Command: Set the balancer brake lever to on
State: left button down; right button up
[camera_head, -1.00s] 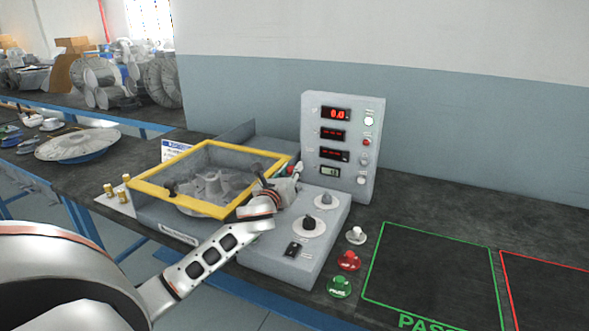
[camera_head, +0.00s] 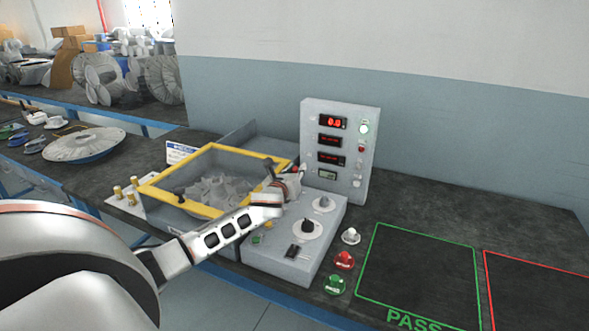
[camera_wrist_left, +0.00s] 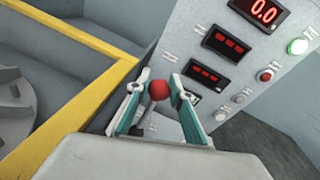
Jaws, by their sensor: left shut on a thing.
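The balancer's brake lever shows a red ball knob (camera_wrist_left: 158,90) in the left wrist view, at the left side of the upright display panel (camera_head: 335,150). My left gripper (camera_wrist_left: 159,86) has its two fingers on either side of the knob and is shut on it. In the head view my left gripper (camera_head: 298,174) is beside the panel's left edge, and it mostly hides the lever. My right gripper is not in view.
A yellow-framed clear cover (camera_head: 160,193) over a finned rotor (camera_head: 215,188) stands left of the gripper. A sloped control box (camera_head: 275,258) with knobs is below. Red (camera_head: 344,260) and green (camera_head: 335,285) buttons stand right. The green-outlined area (camera_head: 415,270) is empty.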

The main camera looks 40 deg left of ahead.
pick_arm(q)
jog(key=shift+w, duration=0.25)
dwell(0.4)
jog(key=c, duration=1.8)
grip_release()
jog(key=shift+w+d+f, duration=0.1)
jog(key=shift+o, duration=0.2)
jog(key=shift+s+d, duration=0.1)
jog(key=shift+s, duration=0.45)
jog(key=v, duration=1.1)
